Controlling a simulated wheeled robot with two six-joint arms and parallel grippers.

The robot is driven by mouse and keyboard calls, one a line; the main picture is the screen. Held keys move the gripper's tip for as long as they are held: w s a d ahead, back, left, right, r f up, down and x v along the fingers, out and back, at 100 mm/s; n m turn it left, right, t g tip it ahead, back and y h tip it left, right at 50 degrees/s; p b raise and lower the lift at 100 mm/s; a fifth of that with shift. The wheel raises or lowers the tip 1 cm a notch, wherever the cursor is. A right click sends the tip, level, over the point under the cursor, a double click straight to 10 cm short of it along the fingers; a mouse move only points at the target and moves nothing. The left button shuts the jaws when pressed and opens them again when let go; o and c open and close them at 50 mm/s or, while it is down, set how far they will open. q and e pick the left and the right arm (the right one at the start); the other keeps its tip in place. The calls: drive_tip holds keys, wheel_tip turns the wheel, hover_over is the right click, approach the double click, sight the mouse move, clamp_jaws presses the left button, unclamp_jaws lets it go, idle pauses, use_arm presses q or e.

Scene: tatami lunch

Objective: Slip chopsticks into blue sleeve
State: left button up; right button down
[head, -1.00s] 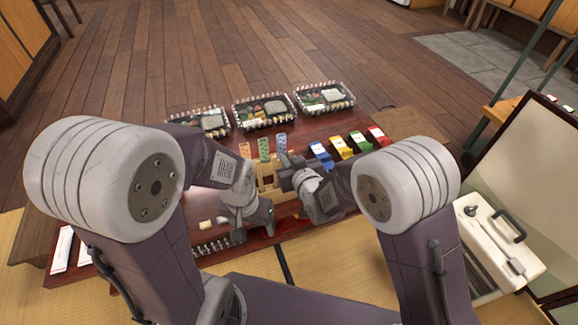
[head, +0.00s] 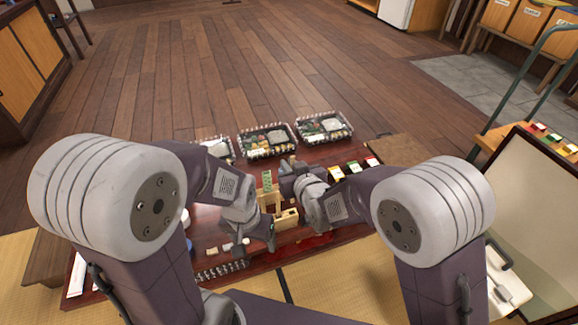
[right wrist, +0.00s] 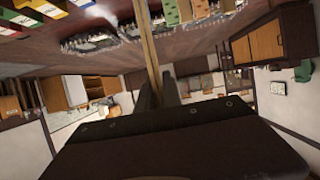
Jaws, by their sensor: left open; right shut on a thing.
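My right gripper (head: 287,176) is shut on a pair of thin tan chopsticks (right wrist: 151,45), whose length rises from between the fingers in the right wrist view. Their pale tip end (head: 292,158) shows just above this gripper in the head view. A wooden rack (head: 268,200) stands on the table beside it, with a green patterned sleeve (head: 267,180) upright in it. The blue sleeve is not clearly visible; my right gripper covers its place at the rack's right. My left gripper (head: 270,238) is open at the rack's near side.
Bento boxes (head: 266,151) line the table's far edge. Small pale blocks (head: 228,248) lie near my left gripper. A white case (head: 510,285) is at the right.

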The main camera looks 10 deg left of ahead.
use_arm(q)
wheel_tip(320, 180, up, 5)
drive_tip(key=p, duration=0.4)
drive_tip(key=shift+r+p, duration=0.1)
drive_tip(key=shift+p, duration=0.3)
use_arm(e)
wheel_tip(320, 180, up, 6)
drive_tip(key=shift+r, duration=0.1)
